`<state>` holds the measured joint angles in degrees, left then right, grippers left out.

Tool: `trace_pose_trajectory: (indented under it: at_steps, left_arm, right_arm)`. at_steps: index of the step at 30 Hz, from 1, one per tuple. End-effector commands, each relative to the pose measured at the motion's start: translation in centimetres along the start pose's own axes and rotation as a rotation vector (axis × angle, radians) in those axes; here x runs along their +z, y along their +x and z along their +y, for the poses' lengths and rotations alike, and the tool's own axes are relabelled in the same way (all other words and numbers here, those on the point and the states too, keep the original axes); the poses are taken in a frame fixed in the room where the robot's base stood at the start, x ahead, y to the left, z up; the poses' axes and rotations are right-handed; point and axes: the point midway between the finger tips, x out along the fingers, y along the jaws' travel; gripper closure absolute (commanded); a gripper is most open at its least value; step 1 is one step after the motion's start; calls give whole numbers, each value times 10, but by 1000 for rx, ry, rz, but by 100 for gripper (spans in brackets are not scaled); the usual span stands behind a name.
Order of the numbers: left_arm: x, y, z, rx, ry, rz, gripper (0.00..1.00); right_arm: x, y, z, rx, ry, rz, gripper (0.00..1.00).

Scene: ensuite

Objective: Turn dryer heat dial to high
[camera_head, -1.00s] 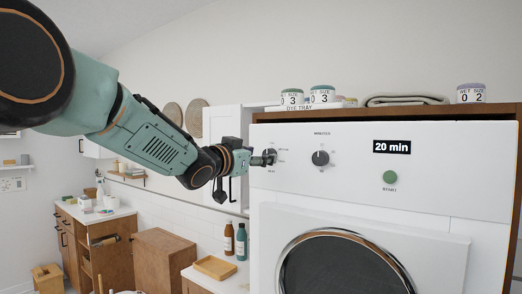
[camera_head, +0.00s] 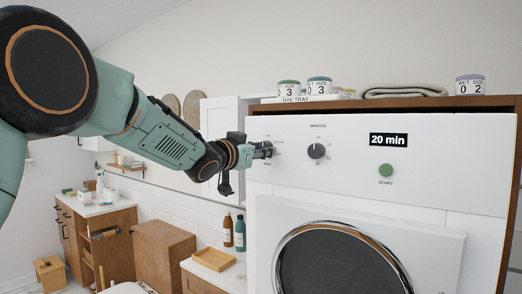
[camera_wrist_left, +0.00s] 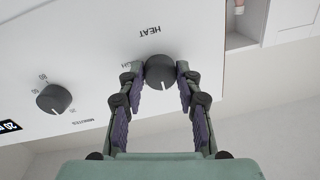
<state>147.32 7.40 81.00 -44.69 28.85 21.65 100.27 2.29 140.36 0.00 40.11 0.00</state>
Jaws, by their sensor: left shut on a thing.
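The white dryer (camera_head: 450,185) fills the right of the head view. In the left wrist view the dark round heat dial (camera_wrist_left: 160,72) sits on its panel below the upside-down word HEAT. My left gripper (camera_head: 266,150) reaches the panel's left end; in the left wrist view its two fingers (camera_wrist_left: 160,84) are shut on the heat dial, one on each side. Part of the dial's lettering is hidden by a finger. In the head view the gripper covers most of the dial. My right gripper is in neither view.
The minutes dial (camera_head: 316,151), a 20 min display (camera_head: 389,140) and a green start button (camera_head: 386,170) are on the same panel. Jars (camera_head: 319,86) and a folded towel (camera_head: 406,90) lie on top. A white cabinet (camera_head: 221,118) stands close behind the gripper.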

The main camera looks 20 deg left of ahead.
Motion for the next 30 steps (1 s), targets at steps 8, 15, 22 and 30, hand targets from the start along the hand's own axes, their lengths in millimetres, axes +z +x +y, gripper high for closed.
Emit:
trace_pose_trajectory:
  at_steps: [8,15,22,30]
  left_arm:
    - [-4,0,2,5,6,8,98]
    - [-3,0,2,3,41,12,98]
    - [-3,0,2,0,173,23,98]
    - [-2,0,2,-5,418,41,98]
  right_arm:
    - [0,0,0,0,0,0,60]
    - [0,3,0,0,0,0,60]
    - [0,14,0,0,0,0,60]
    - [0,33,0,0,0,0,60]
